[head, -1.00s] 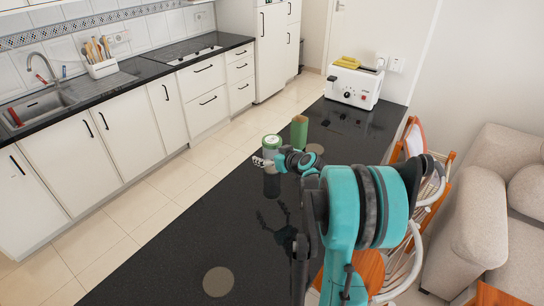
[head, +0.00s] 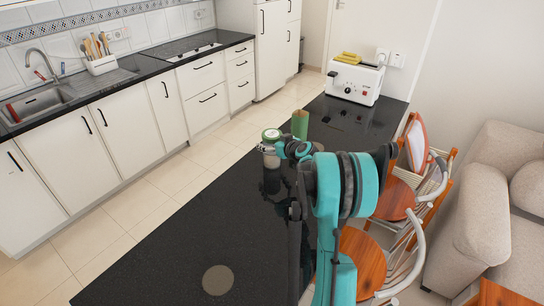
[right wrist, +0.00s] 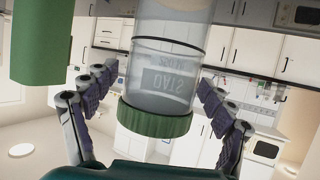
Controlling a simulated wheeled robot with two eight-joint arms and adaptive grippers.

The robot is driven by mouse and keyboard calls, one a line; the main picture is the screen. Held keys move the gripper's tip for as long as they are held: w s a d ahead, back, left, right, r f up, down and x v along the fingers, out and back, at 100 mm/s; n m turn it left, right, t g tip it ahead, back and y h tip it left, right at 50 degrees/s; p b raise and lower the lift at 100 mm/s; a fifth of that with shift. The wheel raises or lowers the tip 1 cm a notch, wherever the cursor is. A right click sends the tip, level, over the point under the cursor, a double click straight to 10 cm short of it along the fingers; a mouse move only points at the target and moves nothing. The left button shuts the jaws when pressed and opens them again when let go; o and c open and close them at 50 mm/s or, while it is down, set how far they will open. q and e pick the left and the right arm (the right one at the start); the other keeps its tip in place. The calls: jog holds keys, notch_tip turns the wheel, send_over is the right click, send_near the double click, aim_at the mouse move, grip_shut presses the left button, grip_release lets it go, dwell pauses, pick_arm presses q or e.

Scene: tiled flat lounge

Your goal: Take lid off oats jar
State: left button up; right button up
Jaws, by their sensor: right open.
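The oats jar (head: 270,162) stands on the black counter with its green-rimmed lid (head: 271,134) on top. In the right wrist view the clear jar (right wrist: 170,70), with its "OATS" label, appears upside down, its ribbed green lid (right wrist: 155,122) towards the bottom of the picture. My right gripper (head: 268,148) is at the jar, just below lid level, and hides part of its body. In the right wrist view the right gripper (right wrist: 158,80) is open, one finger on each side of the jar, with gaps showing. My left gripper is not in view.
A green upright object (head: 299,124) stands close behind the jar; it also shows in the right wrist view (right wrist: 40,40). A white toaster (head: 354,82) stands at the far end. Chairs (head: 395,200) line the right side.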

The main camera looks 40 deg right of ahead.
aim_at(269, 131)
grip_shut()
jog(key=shift+r, duration=0.15)
notch_tip(269, 131, up, 4)
jog(key=shift+r+p, duration=0.25)
jog(key=shift+p, duration=1)
jog(key=s+d+r+p, duration=0.3)
jog(key=d+r, duration=0.3)
jog(key=d, duration=0.5)
jog(key=shift+s+r, duration=0.15)
jog(key=shift+s, duration=0.3)
